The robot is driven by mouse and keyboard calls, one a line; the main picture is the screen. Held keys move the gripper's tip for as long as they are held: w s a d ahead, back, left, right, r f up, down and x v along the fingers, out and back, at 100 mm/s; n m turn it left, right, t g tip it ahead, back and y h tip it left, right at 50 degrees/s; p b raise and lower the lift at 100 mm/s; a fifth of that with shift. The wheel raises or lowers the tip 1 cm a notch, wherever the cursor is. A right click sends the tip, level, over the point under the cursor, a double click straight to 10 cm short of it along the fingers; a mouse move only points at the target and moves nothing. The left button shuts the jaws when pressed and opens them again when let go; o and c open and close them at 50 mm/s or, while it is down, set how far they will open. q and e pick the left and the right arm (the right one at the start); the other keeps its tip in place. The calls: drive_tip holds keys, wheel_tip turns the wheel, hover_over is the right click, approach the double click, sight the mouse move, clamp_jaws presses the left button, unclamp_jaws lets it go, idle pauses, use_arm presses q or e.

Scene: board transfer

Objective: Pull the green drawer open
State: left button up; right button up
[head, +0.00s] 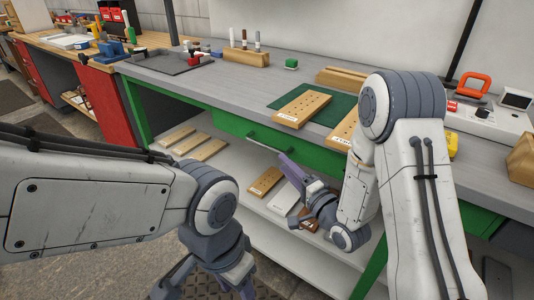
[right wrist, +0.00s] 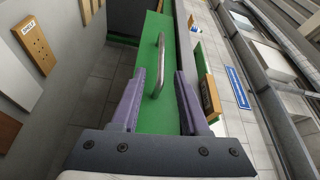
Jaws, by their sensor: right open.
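The green drawer (head: 236,126) is under the grey worktop and looks shut, its front flush with the green frame. Its bar handle (head: 268,146) shows on the front. In the right wrist view the handle (right wrist: 158,66) stands on the green drawer front (right wrist: 148,104), in line with the gap between my fingers and mostly beyond their tips. My right gripper (head: 291,172) is open and empty in front of the drawer, a little below the handle in the head view. My left gripper (head: 208,288) is low at the bottom edge, its fingertips cut off.
The worktop (head: 222,88) carries a green mat (head: 333,108) with drilled wooden boards (head: 302,106). A lower shelf (head: 232,178) holds several boards. A green table leg (head: 372,268) stands near my right arm. A red cabinet (head: 100,104) is at the left.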

sight(267, 147)
drive_tip(key=x, duration=1)
clamp_jaws()
idle(1.2)
